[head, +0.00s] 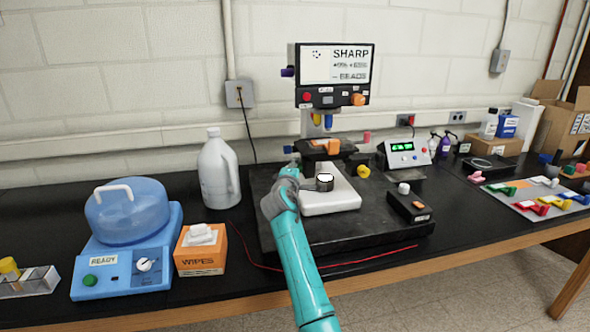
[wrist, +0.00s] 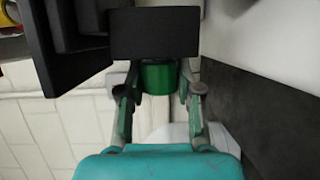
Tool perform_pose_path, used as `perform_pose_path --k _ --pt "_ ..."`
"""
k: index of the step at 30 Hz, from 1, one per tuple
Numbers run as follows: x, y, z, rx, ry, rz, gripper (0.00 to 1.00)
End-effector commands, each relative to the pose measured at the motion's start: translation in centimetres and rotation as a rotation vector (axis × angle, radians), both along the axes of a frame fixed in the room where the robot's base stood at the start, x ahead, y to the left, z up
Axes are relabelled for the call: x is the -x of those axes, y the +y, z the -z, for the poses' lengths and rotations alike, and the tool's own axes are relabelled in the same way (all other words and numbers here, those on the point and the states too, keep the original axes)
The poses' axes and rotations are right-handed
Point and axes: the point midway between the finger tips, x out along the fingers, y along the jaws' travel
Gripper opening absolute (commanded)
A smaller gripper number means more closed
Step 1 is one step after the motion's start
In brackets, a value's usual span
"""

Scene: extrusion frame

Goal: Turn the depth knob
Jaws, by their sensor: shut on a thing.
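A green round knob (wrist: 158,78), which I take to be the depth knob, sits under a black block (wrist: 155,33) in the wrist view. No label on it can be read. My gripper (wrist: 158,92) is shut on it, with one finger on each side. In the head view my gripper (head: 291,170) is at the left side of the bench machine (head: 334,77), below its display. The knob is hidden there behind my gripper, and its turned angle cannot be told.
A white jug (head: 218,172), an orange wipes box (head: 200,254) and a blue device with a domed lid (head: 127,210) stand to the left. A white plate (head: 333,197) lies on the machine's black base (head: 385,232). A tray of coloured parts (head: 541,200) is at the right.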

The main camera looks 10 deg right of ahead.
Motion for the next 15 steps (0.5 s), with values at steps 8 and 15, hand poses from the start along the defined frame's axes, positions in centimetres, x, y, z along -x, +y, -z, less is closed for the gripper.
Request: perform_pose_path --k 8,15 --pt "0.01 0.02 0.24 0.002 -0.134 0.000 0.00" --pt "0.00 0.05 0.21 0.004 -0.240 -0.001 0.00"
